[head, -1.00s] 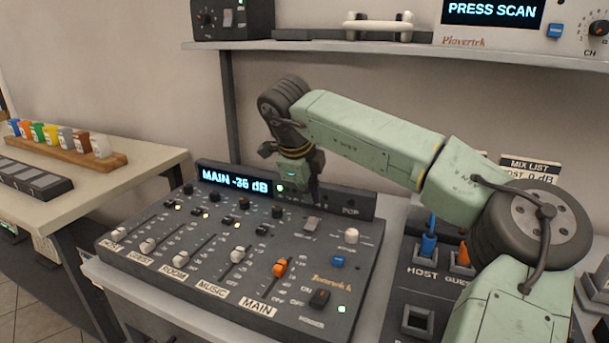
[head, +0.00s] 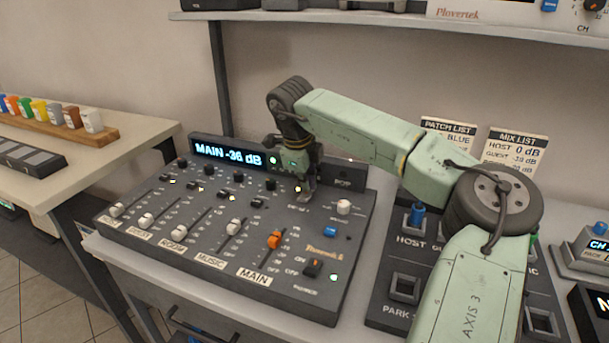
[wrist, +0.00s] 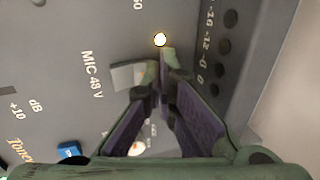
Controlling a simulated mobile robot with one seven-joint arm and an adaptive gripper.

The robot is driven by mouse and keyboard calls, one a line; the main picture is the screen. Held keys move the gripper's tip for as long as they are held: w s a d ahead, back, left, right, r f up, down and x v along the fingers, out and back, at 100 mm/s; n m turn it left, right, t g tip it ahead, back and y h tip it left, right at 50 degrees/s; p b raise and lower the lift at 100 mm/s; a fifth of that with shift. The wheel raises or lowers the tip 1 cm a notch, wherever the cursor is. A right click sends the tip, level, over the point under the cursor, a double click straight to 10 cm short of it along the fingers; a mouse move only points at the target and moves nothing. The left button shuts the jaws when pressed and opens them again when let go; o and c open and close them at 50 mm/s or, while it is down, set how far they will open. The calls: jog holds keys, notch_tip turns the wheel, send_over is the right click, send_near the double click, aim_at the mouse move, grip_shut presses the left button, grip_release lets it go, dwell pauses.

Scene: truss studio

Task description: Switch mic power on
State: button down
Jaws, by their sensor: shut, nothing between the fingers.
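The mic power switch (wrist: 128,76) is a pale rocker next to the "MIC 48 V" label on the dark mixer (head: 150,238). In the wrist view, a small round light (wrist: 159,40) near the switch glows white. It also shows as a bright dot beside my gripper in the head view. My gripper (wrist: 166,68) is shut and empty, pointing down at the panel. Its fingertips overlap the switch's right edge in the wrist view; I cannot tell whether they touch it. In the head view my gripper (head: 306,194) hides most of the switch.
Close by are a white knob (head: 344,207), a blue button (head: 330,230), the orange main fader (head: 274,240) and a power rocker (head: 312,267). The mixer's raised display (head: 226,152) stands behind. A patch panel (head: 377,305) lies to the right and a shelf (head: 330,17) above.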

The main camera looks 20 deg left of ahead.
aim_at(303, 195)
jog(key=shift+f, duration=0.1)
jog(key=shift+b, duration=0.3)
jog(key=shift+s+r, duration=0.25)
jog(key=shift+s, duration=0.5)
notch_tip(303, 195, up, 14)
dwell(0.3)
jog(key=shift+f, duration=0.1)
dwell(0.3)
